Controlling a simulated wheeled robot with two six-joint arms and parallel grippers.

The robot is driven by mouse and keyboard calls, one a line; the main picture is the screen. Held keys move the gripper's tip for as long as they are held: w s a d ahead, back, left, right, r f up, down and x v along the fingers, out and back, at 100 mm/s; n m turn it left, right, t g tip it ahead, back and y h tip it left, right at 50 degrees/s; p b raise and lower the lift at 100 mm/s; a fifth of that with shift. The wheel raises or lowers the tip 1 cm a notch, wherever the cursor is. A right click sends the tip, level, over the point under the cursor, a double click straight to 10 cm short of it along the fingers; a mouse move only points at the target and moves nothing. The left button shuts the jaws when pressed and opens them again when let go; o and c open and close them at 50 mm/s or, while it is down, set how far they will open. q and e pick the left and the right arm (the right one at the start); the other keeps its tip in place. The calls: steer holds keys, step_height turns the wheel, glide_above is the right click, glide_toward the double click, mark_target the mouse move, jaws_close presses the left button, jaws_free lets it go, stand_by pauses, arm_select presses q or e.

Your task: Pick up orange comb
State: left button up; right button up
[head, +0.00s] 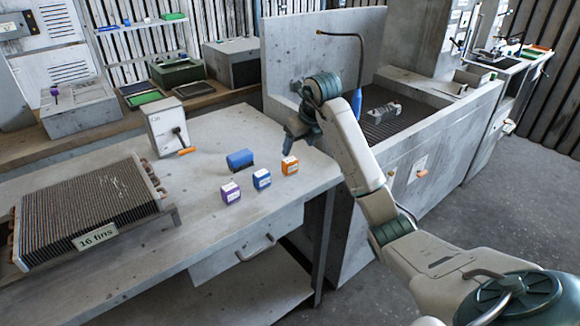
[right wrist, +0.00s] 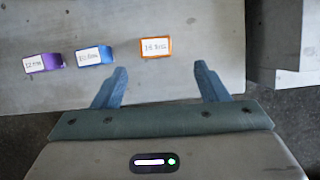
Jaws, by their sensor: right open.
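The orange comb (head: 290,166) is a small orange block with a white label, on the grey workbench near its right edge. In the right wrist view the orange comb (right wrist: 156,47) lies ahead of and between my fingers, apart from them. My right gripper (head: 287,148) hangs just above and behind the comb in the head view. It also shows in the right wrist view (right wrist: 160,82), with its two blue fingers spread and nothing between them. My left gripper does not show.
A blue comb (head: 262,180) and a purple comb (head: 230,192) stand to the left of the orange one. A blue brush-like block (head: 240,160) lies behind them. A finned coil (head: 85,212) labelled 16 fins fills the bench's left. A grey box with a lever (head: 167,128) stands behind.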

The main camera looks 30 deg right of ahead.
mark_target(290, 160)
steer(key=x, duration=0.3)
steer(key=shift+w+f, duration=0.15)
steer(key=shift+f, duration=0.1)
steer(key=shift+w+a+f+p, duration=0.15)
steer(key=shift+w+f+p, duration=0.15)
steer(key=shift+f+p, duration=0.25)
steer(key=p+x, duration=0.1)
steer(key=x, duration=0.2)
steer(key=shift+w+a+f, duration=0.2)
steer(key=shift+w+f, duration=0.15)
steer(key=shift+f, duration=0.15)
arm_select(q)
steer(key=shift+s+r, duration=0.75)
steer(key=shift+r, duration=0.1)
arm_select(e)
steer(key=c, duration=1.1)
